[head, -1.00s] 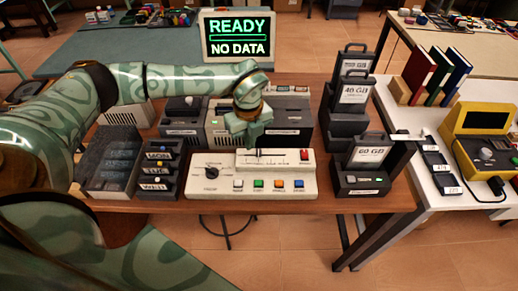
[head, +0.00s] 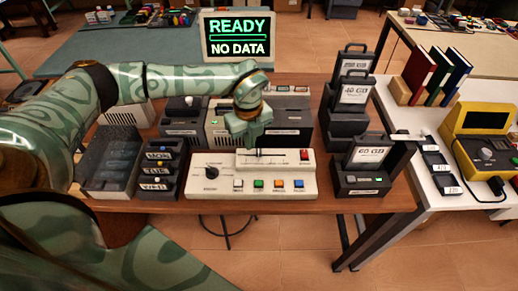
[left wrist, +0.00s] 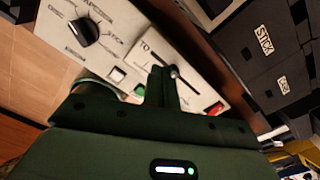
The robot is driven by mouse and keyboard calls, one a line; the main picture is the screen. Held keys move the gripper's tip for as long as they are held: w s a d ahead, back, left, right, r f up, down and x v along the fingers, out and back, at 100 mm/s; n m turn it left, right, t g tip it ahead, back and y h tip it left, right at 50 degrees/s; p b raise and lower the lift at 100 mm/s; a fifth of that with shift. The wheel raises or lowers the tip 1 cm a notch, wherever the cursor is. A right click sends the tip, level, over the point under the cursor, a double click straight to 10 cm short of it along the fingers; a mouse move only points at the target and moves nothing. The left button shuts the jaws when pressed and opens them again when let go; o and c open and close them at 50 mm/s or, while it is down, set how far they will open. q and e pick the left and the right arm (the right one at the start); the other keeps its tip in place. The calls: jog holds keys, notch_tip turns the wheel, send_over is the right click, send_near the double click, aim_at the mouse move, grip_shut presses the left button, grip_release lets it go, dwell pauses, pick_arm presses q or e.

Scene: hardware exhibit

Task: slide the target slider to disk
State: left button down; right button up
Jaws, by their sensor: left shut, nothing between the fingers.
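A white control panel (head: 225,186) lies on the brown table. It has a straight slider slot (head: 285,153) along its upper part. In the left wrist view, the slider's dark round knob (left wrist: 174,72) sits partway along the slot, right beside my fingertips; I cannot tell whether they touch. The lettering by the slot is mostly hidden, and I cannot read "disk" there. My left gripper (head: 258,151) points down at the slot's left part, shut and empty; its fingers (left wrist: 162,86) show in the wrist view. My right gripper is not in view.
The panel also carries a black dial (head: 212,172), several coloured buttons (head: 279,184) and a red switch (head: 304,155). Dark drive units (head: 362,170) stand to the right, small labelled boxes (head: 160,170) to the left. A screen (head: 238,37) behind reads READY, NO DATA.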

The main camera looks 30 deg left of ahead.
aim_at(260, 151)
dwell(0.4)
pick_arm(q)
jog(key=shift+p, duration=0.35)
jog(key=shift+a+p, duration=0.1)
jog(key=shift+p, duration=0.2)
dwell(0.4)
jog(key=shift+f+b, duration=0.65)
jog(key=shift+f, duration=0.8)
jog(key=shift+w+d, duration=0.45)
jog(key=shift+d, duration=0.3)
jog(key=shift+w+d, duration=0.4)
jog(key=shift+d, duration=0.35)
dwell(0.8)
jog(key=shift+s+a+p, duration=0.15)
jog(key=shift+a+p, duration=0.1)
jog(key=shift+p, duration=0.05)
dwell(0.4)
notch_tip(260, 151, up, 7)
jog(key=p, duration=0.6)
jog(key=shift+r, duration=0.15)
